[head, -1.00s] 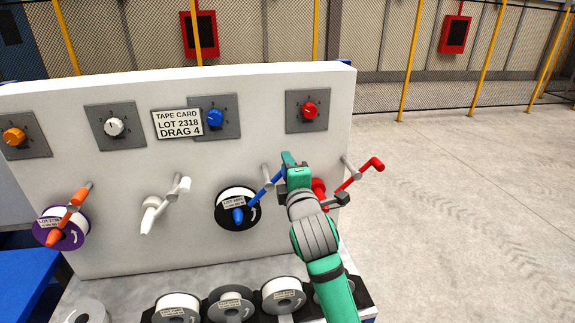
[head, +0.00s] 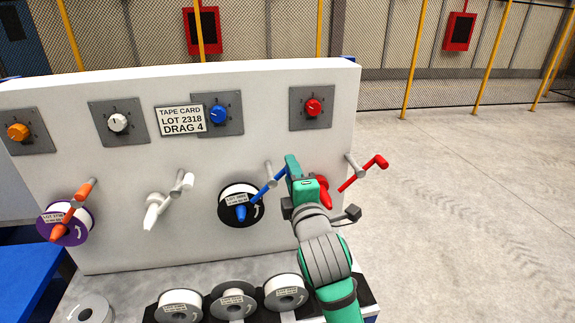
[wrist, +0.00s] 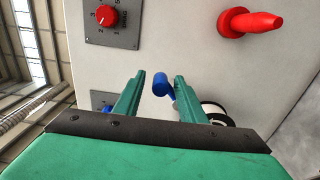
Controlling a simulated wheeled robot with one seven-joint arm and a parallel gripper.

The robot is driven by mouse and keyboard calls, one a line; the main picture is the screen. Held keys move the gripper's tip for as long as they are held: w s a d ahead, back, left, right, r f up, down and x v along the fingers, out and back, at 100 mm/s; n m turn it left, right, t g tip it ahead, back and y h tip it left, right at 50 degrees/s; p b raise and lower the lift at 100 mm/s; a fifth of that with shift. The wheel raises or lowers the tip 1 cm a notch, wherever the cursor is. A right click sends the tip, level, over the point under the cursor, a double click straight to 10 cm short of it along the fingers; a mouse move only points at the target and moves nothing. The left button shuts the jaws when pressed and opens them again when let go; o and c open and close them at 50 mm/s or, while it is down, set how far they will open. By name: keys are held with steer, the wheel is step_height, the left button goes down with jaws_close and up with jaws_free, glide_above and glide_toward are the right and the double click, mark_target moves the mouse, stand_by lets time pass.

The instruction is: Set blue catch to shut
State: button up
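The blue catch (head: 267,191) is a slanted blue lever by its grey peg on the white panel, beside the spool with a blue cone (head: 240,213). My gripper (head: 293,165) is at the upper right end of this lever, in front of the panel. In the wrist view my gripper (wrist: 157,80) is open, with its two green fingers apart. The rounded blue end of the lever (wrist: 161,86) shows between the fingers, nearer the right one. I cannot tell whether a finger touches it. My gripper hides part of the lever's end in the head view.
The red lever (head: 363,173) and red cone (head: 323,190) are close to the right of my gripper. A blue dial (head: 218,114) and red dial (head: 313,107) are above. Several spools (head: 234,303) lie in front below. The floor to the right is clear.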

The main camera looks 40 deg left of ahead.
steer(key=v, duration=0.5)
steer(key=shift+s, duration=0.25)
